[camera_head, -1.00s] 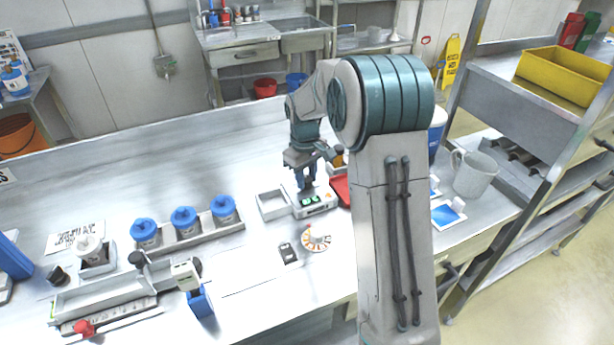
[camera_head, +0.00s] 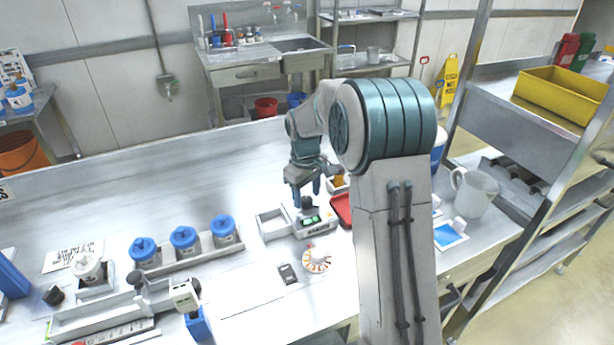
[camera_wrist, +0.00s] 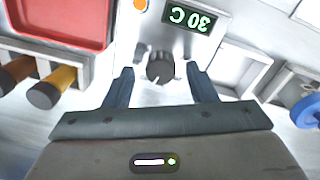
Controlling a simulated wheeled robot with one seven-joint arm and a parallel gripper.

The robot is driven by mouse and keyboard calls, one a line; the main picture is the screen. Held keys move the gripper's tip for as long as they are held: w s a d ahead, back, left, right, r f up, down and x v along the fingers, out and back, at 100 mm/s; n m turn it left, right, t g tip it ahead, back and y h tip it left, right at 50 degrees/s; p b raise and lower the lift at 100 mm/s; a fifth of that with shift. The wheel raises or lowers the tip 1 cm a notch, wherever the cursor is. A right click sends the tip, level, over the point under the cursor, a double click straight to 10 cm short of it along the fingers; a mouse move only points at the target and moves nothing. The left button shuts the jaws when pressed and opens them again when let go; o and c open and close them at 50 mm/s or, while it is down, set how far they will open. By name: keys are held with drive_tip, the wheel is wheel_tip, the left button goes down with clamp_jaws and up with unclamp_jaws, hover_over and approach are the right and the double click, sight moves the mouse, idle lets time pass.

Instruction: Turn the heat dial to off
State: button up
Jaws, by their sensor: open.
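The heat dial (camera_wrist: 160,67) is a round dark knob on the front of a pale hotplate-like unit (camera_head: 318,228). In the wrist view a light mark on the dial points toward the bottom of the picture, slightly left. The unit's display (camera_wrist: 190,17) reads 30 C, upside down in that view, with an orange round spot (camera_wrist: 140,4) beside it. My gripper (camera_wrist: 162,77) is open, one finger on each side of the dial, with gaps between fingers and knob. In the head view my gripper (camera_head: 306,196) points down above the unit, and the dark dial (camera_head: 307,203) shows between its fingers.
A red tray (camera_wrist: 62,18) and brown and amber bottles (camera_wrist: 58,85) are beside the unit. A white open box (camera_head: 272,224) stands to its left. A dial-like disc (camera_head: 316,260) and a small dark device (camera_head: 288,274) lie in front. Blue-lidded jars (camera_head: 184,239) stand further left.

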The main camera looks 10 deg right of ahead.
sight(306, 200)
wheel_tip(306, 200, up, 13)
drive_tip(key=shift+s+a+b, duration=0.15)
drive_tip(key=shift+a+b, duration=0.05)
drive_tip(key=shift+b, duration=0.1)
